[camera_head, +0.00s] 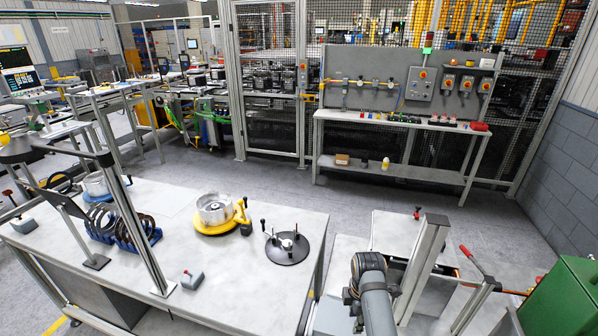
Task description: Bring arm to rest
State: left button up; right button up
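A grey arm of mine (374,298) rises from the bottom edge, right of centre, with a rounded dark joint at its top. It appears to be my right arm, in front of the gap between the grey table and the metal frame at right. The fingers of my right gripper cannot be made out, so its opening is unclear. It shows no object held. My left arm and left gripper are not in view.
The grey table (240,285) carries a metal clutch part (213,208) on a yellow base, a black disc fixture (287,247) and a blue rack (135,235) of rings. A metal post (424,262) and green machine (565,298) stand right. Floor beyond is clear.

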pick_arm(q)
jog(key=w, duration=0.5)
pick_arm(e)
jog(key=s+d+r+m+t, duration=0.1)
jog(key=s+d+m, duration=0.2)
jog(key=s+m, duration=0.3)
jog(key=s+d+r+m+t+h, duration=0.1)
jog(key=s+d+r+m, duration=0.15)
jog(key=s+m, duration=0.35)
jog(key=s+d+m+t, duration=0.1)
jog(key=s+d+m, duration=0.2)
jog(key=s+m, duration=0.25)
jog(key=s+d+f+b, duration=0.15)
jog(key=f+b, duration=0.25)
jog(key=f, duration=1.3)
jog(key=s+d+f+b, duration=0.15)
jog(key=f+b, duration=0.25)
jog(key=f, duration=1.3)
pick_arm(q)
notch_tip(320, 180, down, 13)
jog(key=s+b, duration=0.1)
jog(key=b, duration=0.4)
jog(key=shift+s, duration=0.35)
pick_arm(e)
jog(key=s+f+g, duration=0.2)
jog(key=s+f, duration=1.6)
jog(key=f, duration=0.3)
jog(key=shift+s+d+f, duration=0.25)
jog(key=shift+d, duration=0.15)
